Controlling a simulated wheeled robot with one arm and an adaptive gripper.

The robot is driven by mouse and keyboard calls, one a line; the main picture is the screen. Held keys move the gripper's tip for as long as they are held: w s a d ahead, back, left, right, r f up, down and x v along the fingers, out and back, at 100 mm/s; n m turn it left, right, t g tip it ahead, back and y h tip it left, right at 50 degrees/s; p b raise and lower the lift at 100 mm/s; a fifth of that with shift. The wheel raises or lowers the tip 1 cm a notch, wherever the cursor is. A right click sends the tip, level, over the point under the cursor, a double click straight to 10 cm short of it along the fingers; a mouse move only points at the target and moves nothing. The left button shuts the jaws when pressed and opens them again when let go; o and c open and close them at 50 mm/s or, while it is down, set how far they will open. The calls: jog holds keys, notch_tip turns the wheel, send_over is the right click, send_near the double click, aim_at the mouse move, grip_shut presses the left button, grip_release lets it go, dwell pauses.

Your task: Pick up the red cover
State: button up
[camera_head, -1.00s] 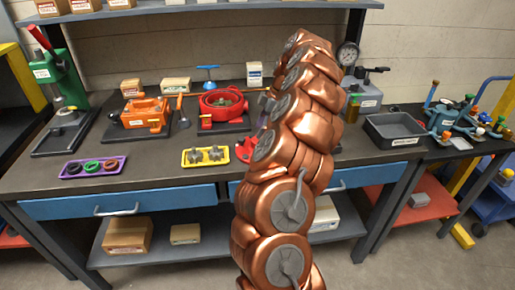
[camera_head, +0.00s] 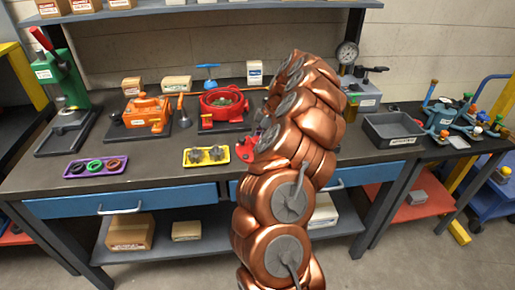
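A red part that looks like the red cover (camera_head: 243,153) lies on the dark bench top, right of the yellow tray. My copper arm hides its right side. My gripper is mostly hidden behind the arm. A small greyish-purple bit at the arm's left edge, just above the red part, may belong to my gripper (camera_head: 258,138). I cannot tell whether the fingers are open or touch the red part. A round red housing (camera_head: 207,119) stands on a dark base further back.
A yellow tray (camera_head: 186,163) with grey parts and a purple tray (camera_head: 68,174) with rings lie near the front edge. An orange motor (camera_head: 147,112), a green press (camera_head: 70,85) and a grey bin (camera_head: 372,133) stand on the bench. The bench front between the trays is clear.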

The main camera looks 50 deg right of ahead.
grip_shut()
jog(key=shift+r, duration=0.2)
dwell(0.4)
